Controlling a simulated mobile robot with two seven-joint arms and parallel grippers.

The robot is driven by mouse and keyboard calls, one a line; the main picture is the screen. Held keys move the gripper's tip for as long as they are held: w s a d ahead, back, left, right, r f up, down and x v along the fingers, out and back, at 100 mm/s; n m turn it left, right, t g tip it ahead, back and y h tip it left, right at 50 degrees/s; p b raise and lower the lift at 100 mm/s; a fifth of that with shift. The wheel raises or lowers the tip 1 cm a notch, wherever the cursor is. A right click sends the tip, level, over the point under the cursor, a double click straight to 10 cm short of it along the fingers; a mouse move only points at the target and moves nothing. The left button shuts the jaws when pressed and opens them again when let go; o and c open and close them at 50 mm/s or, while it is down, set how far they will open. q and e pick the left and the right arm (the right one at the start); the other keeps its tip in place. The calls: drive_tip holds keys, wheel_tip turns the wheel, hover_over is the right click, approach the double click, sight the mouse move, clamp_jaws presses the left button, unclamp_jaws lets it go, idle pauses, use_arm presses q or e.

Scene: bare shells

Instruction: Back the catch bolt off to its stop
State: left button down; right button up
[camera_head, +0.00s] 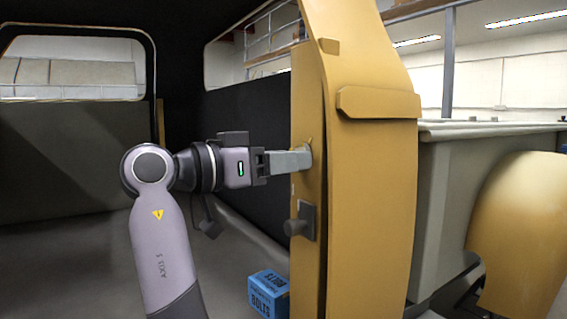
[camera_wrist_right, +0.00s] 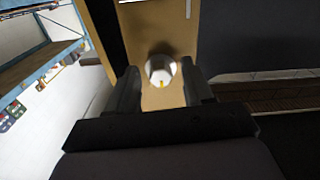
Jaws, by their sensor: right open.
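The catch bolt appears in the right wrist view as a pale round head (camera_wrist_right: 161,68) with a small yellow mark at its lower edge. It sits on the yellow pillar face, between and just beyond my right gripper's two dark fingers. In the head view my right gripper (camera_head: 300,158) reaches rightward, its grey fingers at the inner face of the yellow door pillar (camera_head: 370,190). The fingers hide the bolt there. The gripper is open, with gaps on both sides of the bolt head in the wrist view. My left gripper is not in view.
A dark knob on a plate (camera_head: 300,222) sticks out of the pillar below my right gripper. A blue box marked bolts (camera_head: 269,293) stands on the floor below. A dark panel (camera_head: 250,130) lies behind the arm. The floor left of the pillar is mostly clear.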

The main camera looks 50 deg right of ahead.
drive_tip(key=shift+c, duration=0.3)
clamp_jaws()
use_arm(q)
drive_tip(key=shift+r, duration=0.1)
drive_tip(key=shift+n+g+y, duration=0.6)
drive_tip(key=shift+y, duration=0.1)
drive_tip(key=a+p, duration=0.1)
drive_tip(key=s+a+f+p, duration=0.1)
drive_tip(key=p, duration=0.1)
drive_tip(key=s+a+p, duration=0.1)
drive_tip(key=p, duration=0.1)
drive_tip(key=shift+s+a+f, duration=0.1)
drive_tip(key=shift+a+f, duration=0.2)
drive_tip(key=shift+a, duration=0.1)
use_arm(e)
drive_tip(key=n, duration=0.7)
drive_tip(key=shift+s+r, duration=0.1)
drive_tip(key=shift+s, duration=0.1)
